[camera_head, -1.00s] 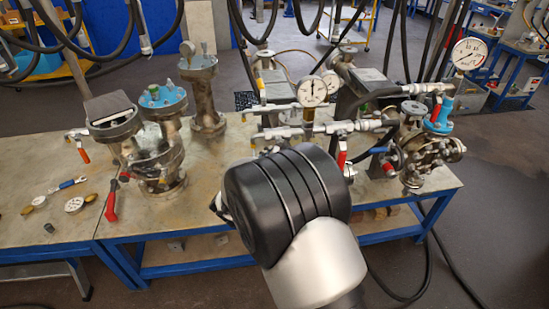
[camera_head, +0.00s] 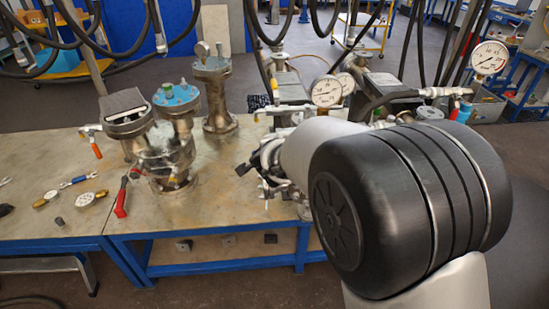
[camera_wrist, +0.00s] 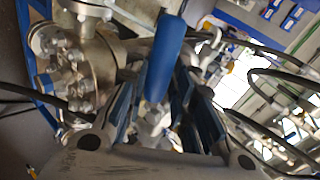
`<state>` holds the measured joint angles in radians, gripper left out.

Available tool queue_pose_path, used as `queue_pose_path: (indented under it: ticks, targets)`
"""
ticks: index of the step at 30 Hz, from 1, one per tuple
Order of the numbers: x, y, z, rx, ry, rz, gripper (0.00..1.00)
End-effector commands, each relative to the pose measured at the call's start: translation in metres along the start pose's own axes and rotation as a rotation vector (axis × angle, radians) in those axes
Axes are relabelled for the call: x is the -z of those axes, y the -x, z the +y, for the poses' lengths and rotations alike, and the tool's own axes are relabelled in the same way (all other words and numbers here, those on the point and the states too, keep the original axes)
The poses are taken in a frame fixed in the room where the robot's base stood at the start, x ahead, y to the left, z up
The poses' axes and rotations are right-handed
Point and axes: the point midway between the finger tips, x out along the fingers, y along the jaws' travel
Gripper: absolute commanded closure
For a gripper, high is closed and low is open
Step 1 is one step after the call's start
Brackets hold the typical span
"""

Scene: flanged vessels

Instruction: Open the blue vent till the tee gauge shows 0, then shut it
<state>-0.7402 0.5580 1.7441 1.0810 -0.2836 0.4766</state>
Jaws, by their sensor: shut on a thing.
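In the wrist view a blue lever handle (camera_wrist: 166,55), matching the blue vent, lies between the fingers of my gripper (camera_wrist: 158,100). The gripper is shut on it. In the head view my arm covers the vent and the fingertips. A front dial gauge (camera_head: 327,91) stands above the pipework, with a second gauge (camera_head: 346,82) just behind it. A larger gauge (camera_head: 489,57) stands at the far right. I cannot tell which is the tee gauge, and the needles are too small to read surely.
Flanged vessels, including a blue-topped one (camera_head: 176,98) and a taller one (camera_head: 212,95), stand on the bench (camera_head: 225,205). A red-handled tool (camera_head: 121,197) and small loose parts lie at left. Black hoses hang overhead. In the wrist view a flanged metal body (camera_wrist: 85,65) is close at left.

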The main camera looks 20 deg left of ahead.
Motion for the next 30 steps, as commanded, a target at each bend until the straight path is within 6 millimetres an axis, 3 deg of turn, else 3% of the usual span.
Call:
queue_pose_path:
  ticks: [1,12,27,28,30]
  targets:
    - [0.0008,-0.0029,0.0109,-0.017,-0.034,-0.016,1.0]
    - [0.0,0.0015,0.0043,-0.02,-0.145,-0.092,1.0]
    - [-0.0008,0.0028,0.0026,-0.021,-0.157,-0.103,1.0]
    - [-0.0008,0.0028,0.0026,-0.021,-0.157,-0.103,0.75]
    - [-0.0009,0.0028,0.0025,-0.02,-0.156,-0.103,0.7]
